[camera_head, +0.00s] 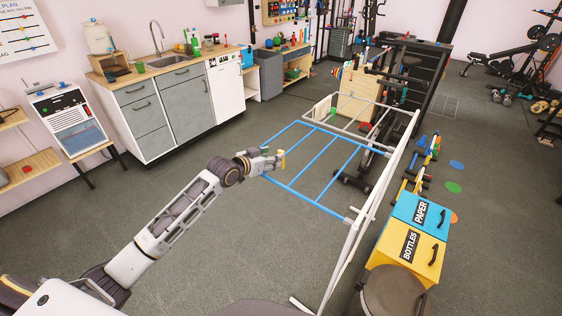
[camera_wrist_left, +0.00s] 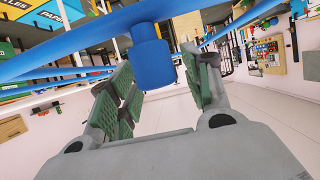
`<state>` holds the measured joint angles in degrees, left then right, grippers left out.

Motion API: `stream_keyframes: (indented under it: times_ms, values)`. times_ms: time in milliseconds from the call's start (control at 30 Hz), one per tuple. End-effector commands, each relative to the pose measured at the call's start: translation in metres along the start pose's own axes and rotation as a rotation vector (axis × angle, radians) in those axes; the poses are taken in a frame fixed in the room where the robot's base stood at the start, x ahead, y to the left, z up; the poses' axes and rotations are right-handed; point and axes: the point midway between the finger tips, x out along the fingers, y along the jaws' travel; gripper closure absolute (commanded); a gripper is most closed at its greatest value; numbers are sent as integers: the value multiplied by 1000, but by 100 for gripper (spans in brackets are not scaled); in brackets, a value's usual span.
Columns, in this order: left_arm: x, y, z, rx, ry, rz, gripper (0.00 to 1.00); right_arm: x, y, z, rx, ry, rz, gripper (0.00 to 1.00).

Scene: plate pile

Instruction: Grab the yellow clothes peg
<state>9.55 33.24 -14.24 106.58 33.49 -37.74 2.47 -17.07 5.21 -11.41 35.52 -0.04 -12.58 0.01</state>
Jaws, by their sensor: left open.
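My left gripper (camera_head: 277,155) is at that corner, right beside the yellow object. In the wrist view my left gripper (camera_wrist_left: 156,88) is open, its green pads on either side of a blue fitting (camera_wrist_left: 152,64) on a blue bar (camera_wrist_left: 75,46). I cannot make out the peg in that view, nor tell whether the pads touch anything. My right gripper is out of view.
The rack's white frame (camera_head: 355,236) extends to the right. Yellow and blue bins (camera_head: 404,258) labelled BOTTLES and PAPER stand beyond it, with a round dark lid (camera_head: 392,292) nearby. A kitchen counter (camera_head: 170,68) is at the back left. The floor left of the rack is clear.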

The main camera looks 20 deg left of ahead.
Motion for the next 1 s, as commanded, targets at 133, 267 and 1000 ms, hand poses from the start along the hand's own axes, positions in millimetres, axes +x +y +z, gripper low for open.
stream_keyframes:
  times_ms: [133, 267, 1000]
  values:
    - [5, 1, -2, -1, 1, 0, 51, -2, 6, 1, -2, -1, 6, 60]
    - [14, 2, -6, 0, 2, 1, 51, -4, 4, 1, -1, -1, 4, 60]
    - [51, 3, -9, 0, 0, 0, 51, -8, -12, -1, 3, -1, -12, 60]
